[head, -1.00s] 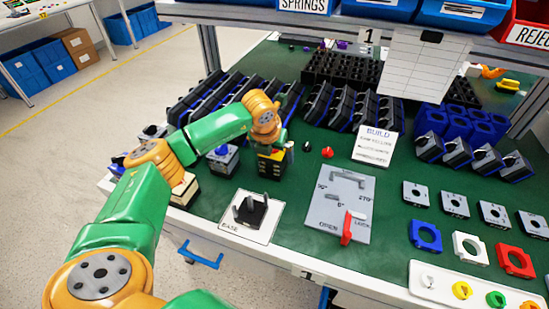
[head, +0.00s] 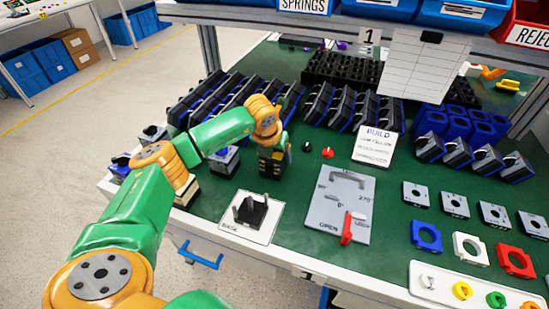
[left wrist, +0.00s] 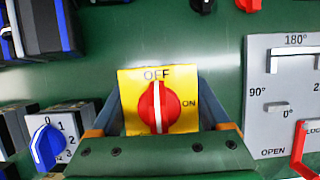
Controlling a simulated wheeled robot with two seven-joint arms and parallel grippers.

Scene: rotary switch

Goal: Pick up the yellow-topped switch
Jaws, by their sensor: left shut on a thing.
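The yellow-topped switch (left wrist: 187,82) is seen from above in the left wrist view, with a red knob (left wrist: 158,107) and OFF and ON labels. In the head view its dark body (head: 272,168) stands upright at or just above the green table. My left gripper (left wrist: 160,122) is shut on it, one finger along each side. In the head view the wrist and hand hide most of the yellow top. Whether the switch's underside touches the table cannot be told. My right gripper is not in view.
A switch with a blue knob (left wrist: 48,146) stands close on the left. A black base piece (head: 250,212) sits on a white card in front. A grey angle plate (head: 340,207) with a red handle lies to the right. Rows of black switch bodies (head: 335,103) stand behind.

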